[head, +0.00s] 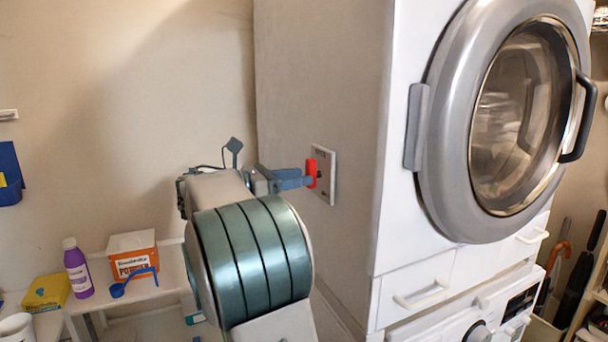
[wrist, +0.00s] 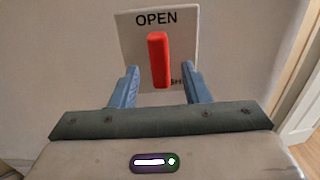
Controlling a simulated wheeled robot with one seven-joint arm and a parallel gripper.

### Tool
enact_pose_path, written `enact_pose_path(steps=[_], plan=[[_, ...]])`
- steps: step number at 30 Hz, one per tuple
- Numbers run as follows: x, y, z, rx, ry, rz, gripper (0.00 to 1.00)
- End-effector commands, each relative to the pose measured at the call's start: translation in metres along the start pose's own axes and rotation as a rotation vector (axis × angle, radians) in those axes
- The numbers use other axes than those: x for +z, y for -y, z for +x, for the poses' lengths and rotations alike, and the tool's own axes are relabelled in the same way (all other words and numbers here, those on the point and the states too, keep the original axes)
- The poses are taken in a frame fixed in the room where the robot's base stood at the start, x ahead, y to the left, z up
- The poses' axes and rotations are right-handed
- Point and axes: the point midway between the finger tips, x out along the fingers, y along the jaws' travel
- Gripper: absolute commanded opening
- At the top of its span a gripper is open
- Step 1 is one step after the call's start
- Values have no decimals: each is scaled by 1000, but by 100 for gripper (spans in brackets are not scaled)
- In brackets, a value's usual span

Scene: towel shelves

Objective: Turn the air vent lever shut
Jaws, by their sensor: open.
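The red vent lever (wrist: 158,58) stands upright on a pale plate (wrist: 126,34) in the wrist view. Its top points to the word OPEN; lettering low on the plate, ending in SH, is partly hidden. My gripper (wrist: 160,73) is open, with one blue finger on each side of the lever's lower part. I cannot tell whether either finger touches it. In the head view the lever (head: 311,171) and its plate (head: 326,172) are on the side of the tall white machine, with my gripper (head: 307,181) right at the lever.
A dryer with a round glass door (head: 520,115) is on the machine's front, right of the plate. A low shelf (head: 125,293) at left holds a purple bottle (head: 77,270), an orange powder box (head: 132,254) and a blue scoop (head: 130,285). The wall around the plate is clear.

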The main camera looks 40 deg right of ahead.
Motion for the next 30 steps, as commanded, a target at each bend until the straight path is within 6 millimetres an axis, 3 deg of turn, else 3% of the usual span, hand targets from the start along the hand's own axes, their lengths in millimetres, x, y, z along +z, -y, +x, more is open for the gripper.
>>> enact_pose_path(steps=[6, 16, 21, 30], plan=[[0, 0, 21, 0, -1, 0, 42], [0, 0, 24, 0, -1, 0, 42], [0, 0, 24, 1, -1, 0, 0], [-1, 0, 24, 1, -1, 21, 0]])
